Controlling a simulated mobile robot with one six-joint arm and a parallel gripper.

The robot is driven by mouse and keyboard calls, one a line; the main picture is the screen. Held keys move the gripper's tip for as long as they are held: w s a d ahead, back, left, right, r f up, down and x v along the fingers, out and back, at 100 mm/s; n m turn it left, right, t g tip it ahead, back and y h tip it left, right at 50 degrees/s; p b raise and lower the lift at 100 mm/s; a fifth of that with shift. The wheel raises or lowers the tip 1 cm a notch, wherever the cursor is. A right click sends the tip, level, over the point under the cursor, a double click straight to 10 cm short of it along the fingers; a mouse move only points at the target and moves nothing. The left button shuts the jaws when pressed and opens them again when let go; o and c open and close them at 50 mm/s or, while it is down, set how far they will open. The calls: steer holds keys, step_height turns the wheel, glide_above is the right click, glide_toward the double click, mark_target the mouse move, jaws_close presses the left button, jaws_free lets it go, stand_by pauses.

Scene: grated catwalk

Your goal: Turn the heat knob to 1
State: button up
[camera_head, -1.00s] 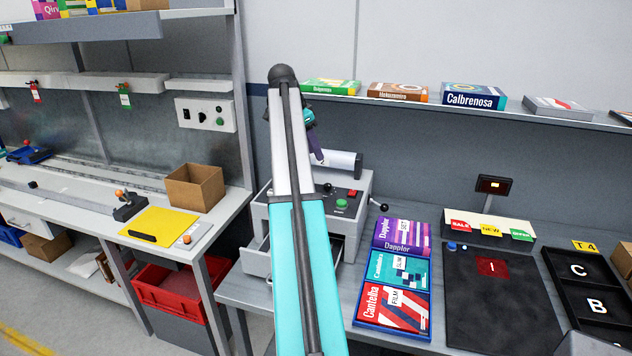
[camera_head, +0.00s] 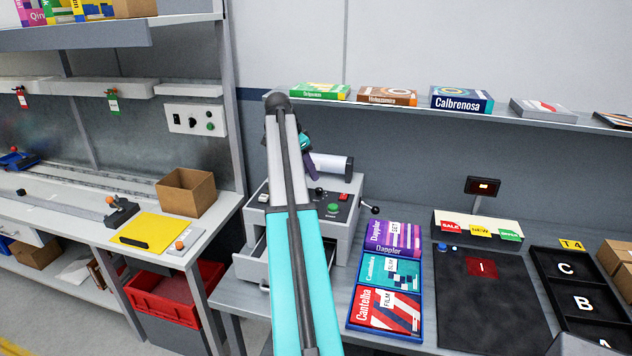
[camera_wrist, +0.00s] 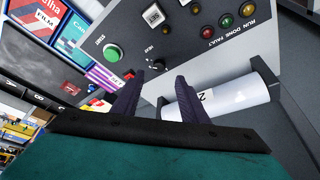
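The heat knob (camera_wrist: 158,64) is a small dark knob beside the HEAT label on the machine's grey panel, in the wrist view. My gripper (camera_wrist: 158,80) has two dark purple fingers standing apart, with nothing seen between them. The knob shows just beyond the gap between the fingertips; I cannot tell whether they touch it. The knob's setting is too small to read. In the head view, my gripper (camera_head: 310,165) hangs over the grey machine (camera_head: 283,257), partly hidden by my arm.
A green START button (camera_wrist: 113,53) sits beside the knob. Coloured lamps (camera_wrist: 225,20) line the panel, and a white roll (camera_wrist: 232,96) lies close to the fingers. In the head view, a ball-ended lever (camera_head: 372,208) sticks out at right; boxed packets (camera_head: 385,308) lie nearby.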

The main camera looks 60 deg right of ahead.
mark_target(318, 188)
steer(key=shift+p+x, duration=1.1)
steer(key=shift+x, duration=2.6)
steer(key=shift+r, duration=0.1)
steer(key=shift+c, duration=0.5)
jaws_close()
steer(key=shift+d+r, duration=0.1)
steer(key=shift+d, duration=0.15)
steer(key=shift+a, duration=0.15)
